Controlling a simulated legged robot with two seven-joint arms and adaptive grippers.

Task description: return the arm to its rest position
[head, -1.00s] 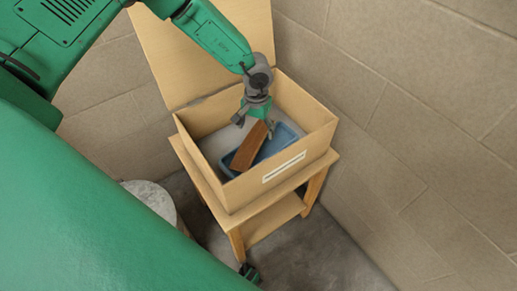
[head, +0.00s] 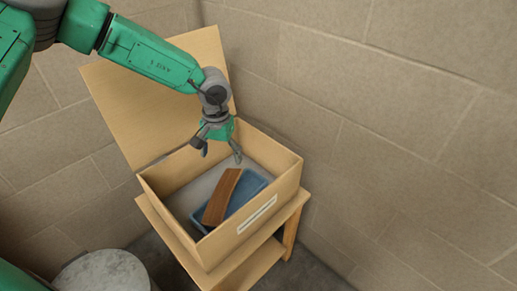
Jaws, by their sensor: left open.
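My left arm comes in from the upper left. My left gripper (head: 221,154) hangs above the back part of an open wooden box, its fingers spread and empty. A brown bent wooden piece (head: 222,196) lies below it, apart from the fingers. The piece rests tilted in a blue tray (head: 253,183) inside the box. My right gripper is not in view; a green part of me shows at the lower left corner.
The wooden box (head: 274,203) has its lid (head: 122,110) raised at the back and stands on a wooden table (head: 297,211). A grey round drum (head: 103,273) is at the lower left. Block walls (head: 400,120) close in behind and to the right.

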